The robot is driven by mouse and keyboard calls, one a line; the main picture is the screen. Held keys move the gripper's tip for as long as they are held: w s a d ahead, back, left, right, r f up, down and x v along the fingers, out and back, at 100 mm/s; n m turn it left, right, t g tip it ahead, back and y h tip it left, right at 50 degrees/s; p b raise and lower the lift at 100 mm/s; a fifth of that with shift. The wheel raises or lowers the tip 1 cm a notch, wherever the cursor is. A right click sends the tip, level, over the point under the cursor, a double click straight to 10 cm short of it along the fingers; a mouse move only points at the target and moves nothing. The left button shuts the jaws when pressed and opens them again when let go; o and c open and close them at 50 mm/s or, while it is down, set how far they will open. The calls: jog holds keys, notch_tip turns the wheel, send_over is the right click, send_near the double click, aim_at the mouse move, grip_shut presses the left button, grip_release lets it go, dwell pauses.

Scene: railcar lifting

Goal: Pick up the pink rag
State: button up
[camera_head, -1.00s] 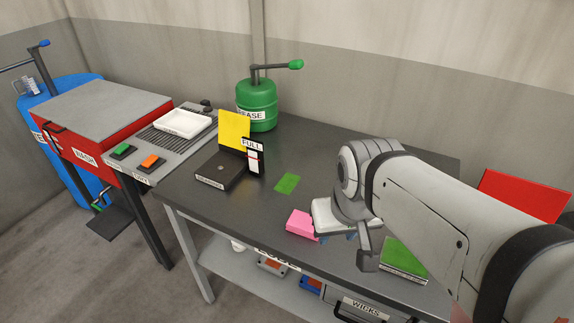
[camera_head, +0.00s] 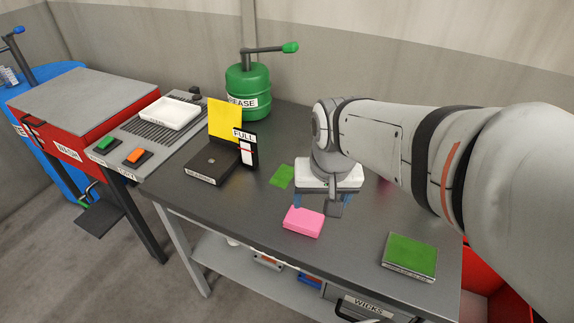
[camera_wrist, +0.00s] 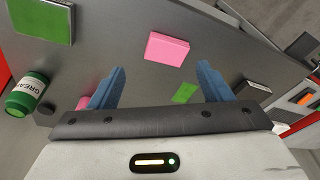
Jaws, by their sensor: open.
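The pink rag (camera_head: 303,221) is a small, thick pink block lying flat near the front edge of the dark workbench. It also shows in the wrist view (camera_wrist: 167,48), beyond the fingertips and between them from side to side. My gripper (camera_head: 324,203) has blue fingers spread apart with nothing between them. In the head view it is just behind and slightly right of the rag, pointing down at the bench. The wrist view shows both blue fingers (camera_wrist: 160,80) apart. The height of the fingertips above the bench is hard to tell.
A green-topped block (camera_head: 411,254) lies right of the rag, and a flat green patch (camera_head: 282,176) behind left. A yellow panel (camera_head: 224,120) beside a dark box (camera_head: 211,165) and a green grease pot (camera_head: 249,92) stand farther back. Bench left of the rag is clear.

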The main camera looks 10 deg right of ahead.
aim_at(304, 218)
jog(key=o, duration=0.6)
jog(key=w+f+m+b, duration=0.1)
jog(key=w+f, duration=0.2)
jog(key=w+f+m+g+b, duration=0.1)
jog(key=w+f+m, duration=0.1)
jog(key=w+f, duration=0.1)
jog(key=w+f+m+g+b, duration=0.1)
jog(key=w+f, duration=0.3)
jog(key=f, duration=0.1)
jog(key=shift+a+f+m, duration=0.2)
jog(key=shift+m, duration=0.1)
jog(key=shift+w+f+b, duration=0.15)
jog(key=shift+f+b, duration=0.1)
jog(key=shift+b, duration=0.05)
jog(key=shift+d+f+p, duration=0.15)
jog(key=shift+f+p, duration=0.15)
jog(key=shift+f, duration=3.45)
